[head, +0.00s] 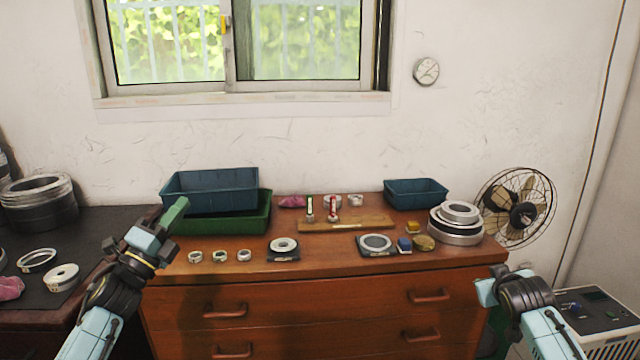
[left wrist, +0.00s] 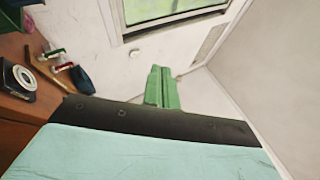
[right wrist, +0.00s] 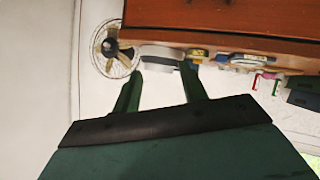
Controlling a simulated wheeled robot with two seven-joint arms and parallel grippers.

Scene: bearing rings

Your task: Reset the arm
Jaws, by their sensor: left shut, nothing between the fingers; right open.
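My left gripper (head: 174,215) is raised in front of the green bin, over the left end of the wooden cabinet. Its green fingers are shut together with nothing between them; they also show closed in the left wrist view (left wrist: 162,88). My right gripper (right wrist: 160,90) shows in the right wrist view with its two green fingers apart and empty. In the head view the right arm stands at the lower right, in front of the cabinet's right edge, and its fingers are hard to make out there. Neither gripper touches any object.
The cabinet top (head: 330,262) holds several small rings (head: 220,256), two dark square pads with rings (head: 284,248), a wooden board (head: 345,224), stacked silver rings (head: 456,222), a green bin (head: 262,222) and blue bins (head: 415,192). A fan (head: 522,212) stands at right. The front middle is clear.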

